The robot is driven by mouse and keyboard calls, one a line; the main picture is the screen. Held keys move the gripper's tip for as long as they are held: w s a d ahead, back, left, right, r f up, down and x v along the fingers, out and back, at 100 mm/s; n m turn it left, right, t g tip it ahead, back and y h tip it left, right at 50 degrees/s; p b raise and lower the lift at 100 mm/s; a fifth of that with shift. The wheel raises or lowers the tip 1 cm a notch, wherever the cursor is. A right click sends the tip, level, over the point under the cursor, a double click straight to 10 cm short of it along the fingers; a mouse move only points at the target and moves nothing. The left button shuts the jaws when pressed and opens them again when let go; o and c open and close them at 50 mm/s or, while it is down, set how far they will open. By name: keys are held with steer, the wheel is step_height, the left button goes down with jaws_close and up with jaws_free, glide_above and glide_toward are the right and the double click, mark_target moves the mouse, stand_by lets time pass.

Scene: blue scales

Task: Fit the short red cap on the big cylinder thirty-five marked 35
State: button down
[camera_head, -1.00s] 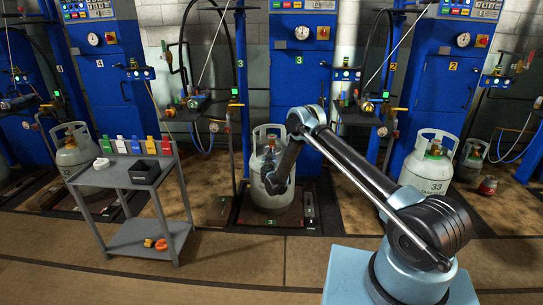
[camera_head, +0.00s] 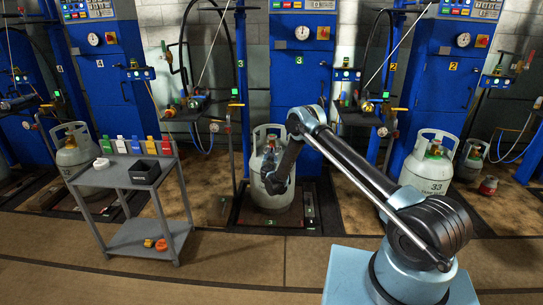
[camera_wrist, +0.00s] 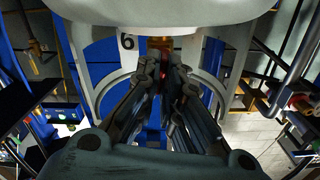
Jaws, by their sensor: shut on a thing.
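A grey-white cylinder (camera_head: 272,196) with a handled collar stands upright on the scale in front of cabinet 3. No 35 is readable on it, as my arm covers part of its front. My gripper (camera_head: 270,168) is at the front of this cylinder, below its collar top. In the wrist view my gripper (camera_wrist: 164,72) is shut, with a small red patch, the short red cap (camera_wrist: 164,68), between the fingertips. Most of the cap is hidden by the fingers. A brass-orange valve (camera_wrist: 160,45) and a pale collar (camera_wrist: 85,60) show beyond. A black 6 shows near the collar.
A grey trolley (camera_head: 150,226) at left carries a black bin (camera_head: 145,171), a white ring (camera_head: 101,163) and coloured tags; orange and yellow pieces (camera_head: 156,244) lie on its lower shelf. A cylinder marked 33 (camera_head: 427,176) stands at right. Hoses hang beside the cabinets. The front floor is clear.

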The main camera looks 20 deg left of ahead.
steer(key=shift+m, duration=1.7)
steer(key=shift+m, duration=2.6)
steer(key=shift+m, duration=1.2)
